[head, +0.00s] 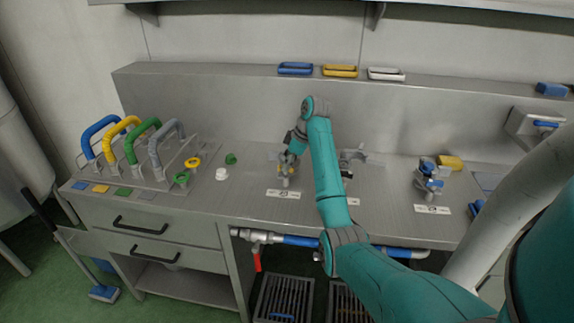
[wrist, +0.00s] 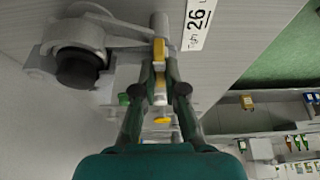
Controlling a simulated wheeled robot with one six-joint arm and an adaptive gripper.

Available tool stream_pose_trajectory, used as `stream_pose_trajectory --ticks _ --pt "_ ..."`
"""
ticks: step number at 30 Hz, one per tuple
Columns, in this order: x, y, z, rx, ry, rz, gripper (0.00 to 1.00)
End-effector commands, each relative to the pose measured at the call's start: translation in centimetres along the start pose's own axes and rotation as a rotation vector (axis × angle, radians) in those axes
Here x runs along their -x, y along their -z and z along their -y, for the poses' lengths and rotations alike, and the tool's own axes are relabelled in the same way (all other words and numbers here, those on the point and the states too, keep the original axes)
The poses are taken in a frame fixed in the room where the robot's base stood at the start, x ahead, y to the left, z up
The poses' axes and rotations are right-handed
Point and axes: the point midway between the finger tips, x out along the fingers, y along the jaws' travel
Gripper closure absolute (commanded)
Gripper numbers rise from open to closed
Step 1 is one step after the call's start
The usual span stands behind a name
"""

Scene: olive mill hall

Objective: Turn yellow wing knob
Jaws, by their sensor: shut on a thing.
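The yellow wing knob (wrist: 159,49) shows at the fingertips in the wrist view, on a grey metal fitting (wrist: 92,38) with a black round end. My gripper (wrist: 160,72) is shut on the knob, one finger on each side of it. The fingers hide part of the knob. I cannot tell how far it is turned.
A white label (wrist: 197,24) lies beside the fitting. Another clamp-like fitting with blue parts (head: 428,178) stands to the right. Coloured looped handles (head: 130,130) stand at the left, near a yellow ring (head: 193,162). A raised ledge (head: 220,76) runs behind the bench.

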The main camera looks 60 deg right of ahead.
Motion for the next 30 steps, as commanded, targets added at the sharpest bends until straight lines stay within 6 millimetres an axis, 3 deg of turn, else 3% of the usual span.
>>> stream_pose_trajectory --ticks 11,30 --pt "-0.08 0.01 0.15 -0.143 -0.060 0.000 1.00" --pt "-0.14 0.12 0.40 -0.692 -0.287 0.001 1.00"
